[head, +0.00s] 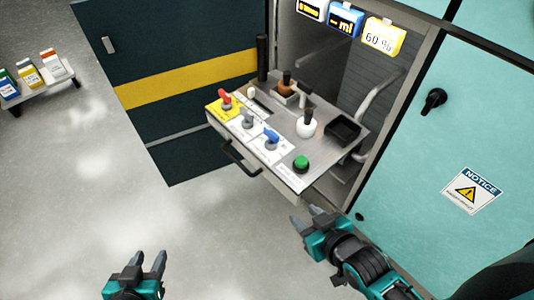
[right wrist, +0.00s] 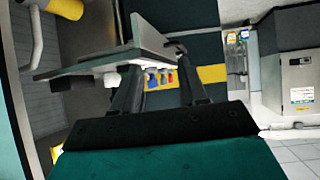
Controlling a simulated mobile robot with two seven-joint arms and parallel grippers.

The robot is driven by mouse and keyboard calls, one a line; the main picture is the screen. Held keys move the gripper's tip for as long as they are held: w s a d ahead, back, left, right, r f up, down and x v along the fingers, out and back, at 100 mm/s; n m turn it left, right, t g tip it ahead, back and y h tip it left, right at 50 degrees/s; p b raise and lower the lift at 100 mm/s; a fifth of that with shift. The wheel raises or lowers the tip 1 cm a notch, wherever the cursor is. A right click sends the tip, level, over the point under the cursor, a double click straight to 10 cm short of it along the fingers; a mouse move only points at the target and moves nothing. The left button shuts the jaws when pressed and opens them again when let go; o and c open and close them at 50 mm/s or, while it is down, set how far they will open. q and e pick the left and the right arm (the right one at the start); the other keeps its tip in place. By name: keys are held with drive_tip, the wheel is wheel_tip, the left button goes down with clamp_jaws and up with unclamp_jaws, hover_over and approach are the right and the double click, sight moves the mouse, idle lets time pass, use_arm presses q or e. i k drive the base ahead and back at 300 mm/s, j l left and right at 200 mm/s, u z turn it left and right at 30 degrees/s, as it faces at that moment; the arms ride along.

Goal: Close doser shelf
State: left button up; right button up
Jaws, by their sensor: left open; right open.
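The doser shelf (head: 324,152) is pulled out of the cabinet opening in the head view. It carries red, grey and blue valve levers (head: 248,123), a green button (head: 301,164), small bottles and a black tray (head: 343,130). A dark bar handle (head: 240,162) is on its front. My right gripper (head: 309,217) is open and empty, in front of the shelf's right corner and apart from the handle. In the right wrist view, the shelf (right wrist: 98,60) appears sideways beyond the open fingers. My left gripper (head: 149,262) is open and empty over the floor, well away from the shelf.
A teal cabinet door (head: 410,150) with a black knob and notice sign is on the right. A dark panel with a yellow stripe (head: 190,78) is left of the opening. The floor before the shelf is clear.

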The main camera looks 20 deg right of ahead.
sight(336, 135)
drive_tip(key=i+z, duration=0.25)
drive_tip(key=i+l+z, duration=0.15)
drive_tip(key=z, duration=0.15)
drive_tip(key=i+l+z, duration=0.25)
drive_tip(key=k+l, duration=0.05)
drive_tip(key=l, duration=0.05)
